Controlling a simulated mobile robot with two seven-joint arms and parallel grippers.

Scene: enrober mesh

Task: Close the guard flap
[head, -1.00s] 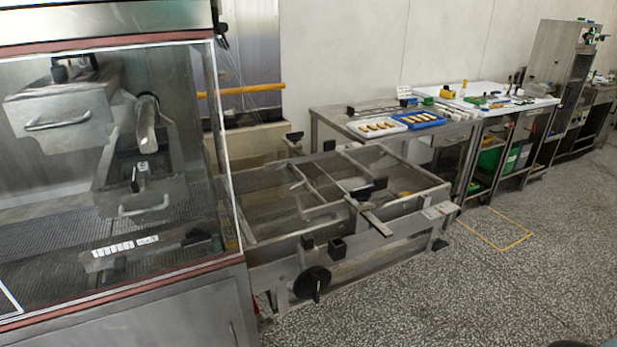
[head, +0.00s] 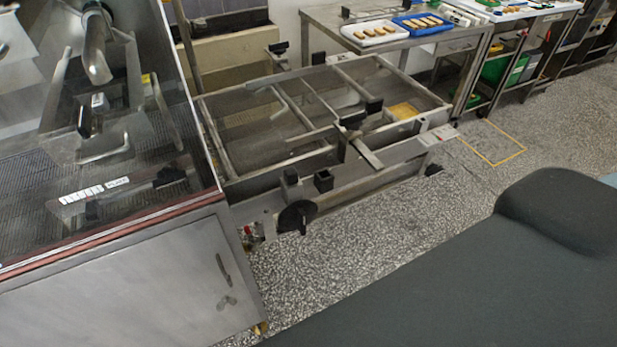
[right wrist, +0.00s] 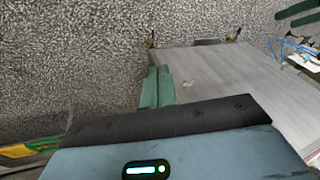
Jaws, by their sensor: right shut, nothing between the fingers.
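The enrober's clear guard panel (head: 185,120) stands at the left of the head view, with a red-brown strip along its lower edge. I cannot tell for sure whether this panel is the guard flap, or whether the flap is open. My right gripper (right wrist: 157,88) shows in the right wrist view as green fingers, shut and empty. It is over the speckled floor beside a brushed steel panel (right wrist: 225,75); contact cannot be told. My right gripper is outside the head view. My left gripper is in neither view.
An open steel conveyor frame (head: 300,150) with a black handwheel (head: 297,215) stands beside the enrober. Behind it, a steel table (head: 330,20) carries a white tray (head: 376,40) and a blue tray (head: 421,31). Floor (head: 440,190) in front of the frame is clear. My dark arm covers the lower right.

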